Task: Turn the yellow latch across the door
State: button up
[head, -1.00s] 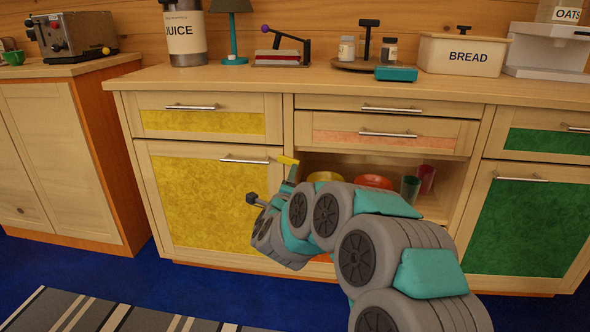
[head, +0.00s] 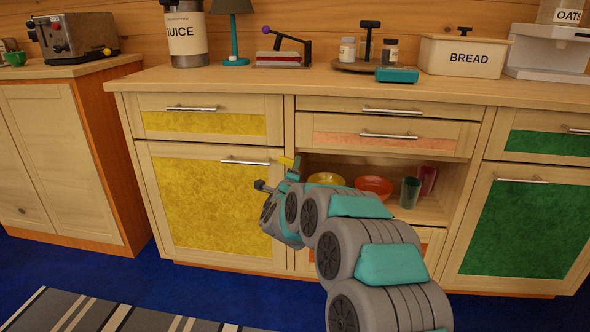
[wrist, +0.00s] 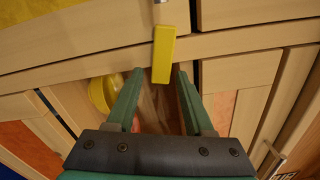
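The yellow latch (head: 286,161) is a short bar at the upper right edge of the yellow-panelled door (head: 205,205), just right of that door's handle. It lies roughly level in the head view. In the wrist view the latch (wrist: 164,52) points down the picture, its near end between the tips of two green fingers. My gripper (wrist: 159,74) is open, one finger on each side of the latch, with a gap visible on both sides. In the head view my gripper (head: 293,169) is at the latch's right end and partly hides it.
Right of the door is an open compartment with a yellow bowl (head: 327,179), a red bowl (head: 374,186) and cups (head: 410,192). The door's bar handle (head: 245,161) sticks out close to the latch. Drawers lie above, under the counter top (head: 300,88).

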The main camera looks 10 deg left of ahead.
grip_shut()
dwell(0.4)
jog(key=shift+r+n, duration=0.2)
jog(key=shift+n, duration=0.6)
jog(key=shift+r+n, duration=0.15)
jog(key=shift+n, duration=0.65)
jog(key=shift+o, duration=0.9)
grip_release()
jog(key=s, duration=0.7)
jog(key=shift+s, duration=0.4)
